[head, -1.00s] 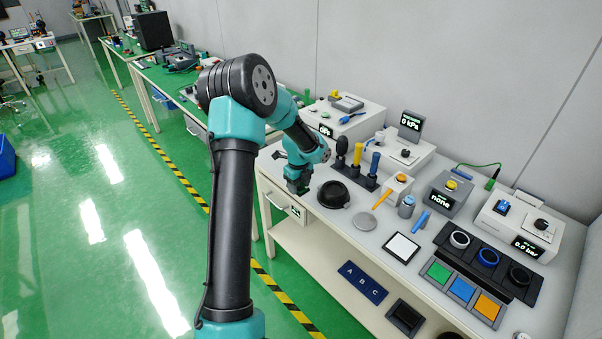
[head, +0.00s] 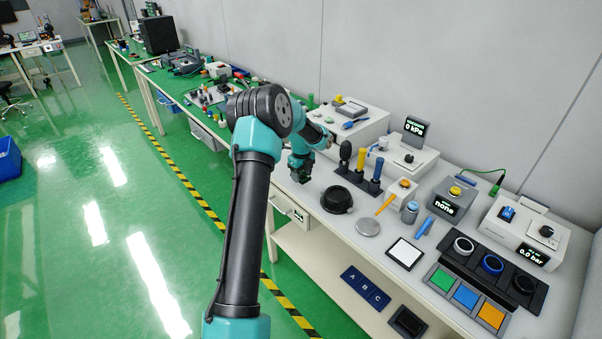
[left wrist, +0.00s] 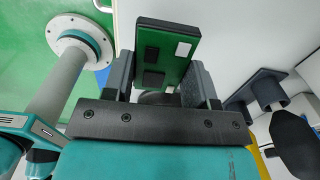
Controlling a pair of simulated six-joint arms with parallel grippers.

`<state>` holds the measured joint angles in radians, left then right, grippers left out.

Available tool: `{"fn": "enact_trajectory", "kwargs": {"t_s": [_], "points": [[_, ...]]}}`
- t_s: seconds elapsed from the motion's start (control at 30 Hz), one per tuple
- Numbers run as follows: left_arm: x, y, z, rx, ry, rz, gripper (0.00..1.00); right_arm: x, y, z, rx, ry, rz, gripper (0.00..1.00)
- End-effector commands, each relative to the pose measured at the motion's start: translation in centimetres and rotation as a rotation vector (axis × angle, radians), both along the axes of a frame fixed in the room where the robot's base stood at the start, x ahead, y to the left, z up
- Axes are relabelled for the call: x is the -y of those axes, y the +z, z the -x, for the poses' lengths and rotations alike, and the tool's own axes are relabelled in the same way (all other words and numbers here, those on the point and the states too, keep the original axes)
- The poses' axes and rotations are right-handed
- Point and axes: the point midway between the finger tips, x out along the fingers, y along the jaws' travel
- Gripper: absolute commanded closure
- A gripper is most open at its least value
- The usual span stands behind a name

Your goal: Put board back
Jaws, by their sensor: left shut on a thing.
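A green board (left wrist: 169,67) with two black parts and one white part on it stands upright between the jaws of my left gripper in the left wrist view. My left gripper (head: 302,176) is shut on it, above the left end of the near white bench (head: 322,222). In the head view the board is too small and dark to tell apart from the jaws. My right gripper is not in view.
A black round bowl (head: 336,200) and a grey disc (head: 368,228) lie right of the gripper. A dark rack (head: 361,183) with upright tools stands behind them. A green bench (head: 215,98) with several small parts stands beyond.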

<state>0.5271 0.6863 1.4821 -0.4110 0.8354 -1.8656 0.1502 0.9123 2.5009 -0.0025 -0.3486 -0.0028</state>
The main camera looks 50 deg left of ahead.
Motion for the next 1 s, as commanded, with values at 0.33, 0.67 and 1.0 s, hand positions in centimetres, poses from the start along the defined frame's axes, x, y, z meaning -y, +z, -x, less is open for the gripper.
{"fn": "enact_trajectory", "kwargs": {"t_s": [0.33, 0.67, 1.0], "points": [[-3.6, -0.5, -3.1, 0.001, 0.002, -0.001, 0.75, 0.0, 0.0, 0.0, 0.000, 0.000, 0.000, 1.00], [-4.2, -0.5, -3.7, 0.000, 0.001, 0.000, 0.75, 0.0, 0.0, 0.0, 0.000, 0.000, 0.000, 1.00], [-4.6, -1.8, -4.0, -0.002, 0.001, 0.002, 0.75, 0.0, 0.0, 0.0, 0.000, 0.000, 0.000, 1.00]]}}
